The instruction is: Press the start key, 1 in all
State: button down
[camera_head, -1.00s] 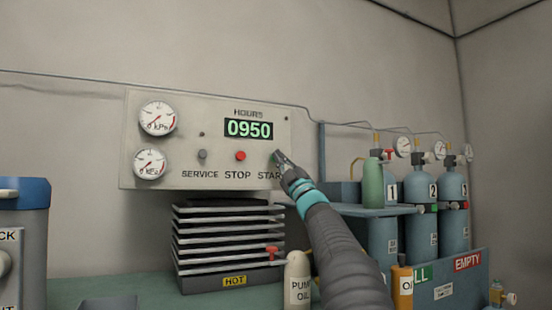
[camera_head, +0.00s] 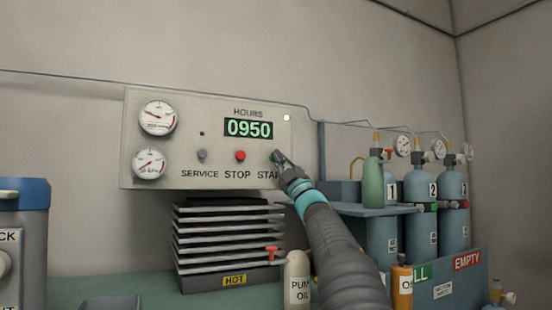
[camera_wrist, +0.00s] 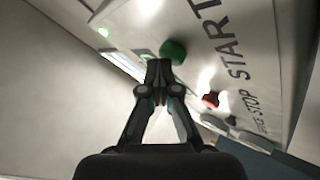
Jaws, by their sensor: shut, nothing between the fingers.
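The start key is a green button (camera_wrist: 172,51) by the word START in the wrist view. In the head view only a sliver of it (camera_head: 274,154) shows, behind my fingertips. My gripper (camera_wrist: 158,66) is shut and empty, and its tips are at the key and appear to touch it. How far the key is pushed in cannot be told. The grey panel (camera_head: 215,110) also carries a red STOP key (camera_head: 240,156), a grey SERVICE key (camera_head: 202,155) and an HOURS display (camera_head: 248,129) reading 0950. A small lamp (camera_head: 286,117) at the upper right glows white.
Two round gauges (camera_head: 157,118) sit on the panel's left. A finned block marked HOT (camera_head: 228,245) stands below the panel. A pump oil bottle (camera_head: 298,280) is beside my arm. Numbered gas cylinders (camera_head: 425,190) stand to the right.

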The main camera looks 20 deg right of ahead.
jog(key=shift+s+f+b, duration=0.1)
jog(key=shift+s+b, duration=0.5)
jog(key=shift+s, duration=0.3)
jog(key=s+b, duration=0.2)
jog(key=s, duration=0.3)
jog(key=shift+d+b, duration=0.1)
jog(key=shift+b, duration=0.3)
dwell(0.5)
